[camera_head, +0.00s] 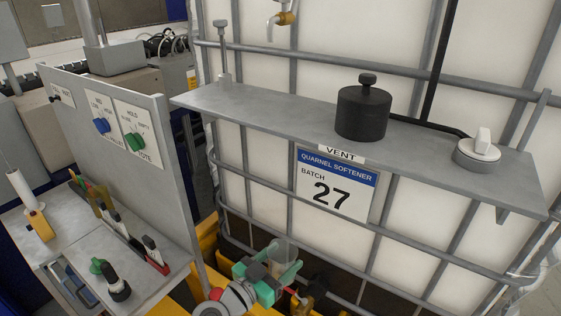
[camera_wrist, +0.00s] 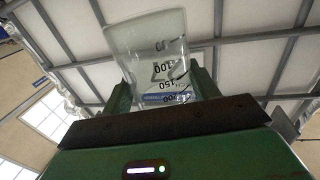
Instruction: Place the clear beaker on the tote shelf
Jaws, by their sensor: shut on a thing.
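The clear beaker (camera_wrist: 155,60) is held between the green fingers of my gripper (camera_wrist: 160,92) in the wrist view, with dark graduation marks on its wall. In the head view my gripper (camera_head: 283,272) is low at the bottom centre, below the shelf, and shut on the beaker (camera_head: 281,251), which is partly hidden by the fingers. The tote shelf (camera_head: 255,112) is a long grey ledge across the white caged tote, above and beyond my gripper.
A black lidded pot (camera_head: 362,112) and a white-topped round fitting (camera_head: 477,152) stand on the shelf. A bare stretch lies left of the pot. A grey post (camera_head: 222,55) rises at the shelf's left end. A switch panel (camera_head: 120,125) stands at left, above a cluttered bench (camera_head: 150,283).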

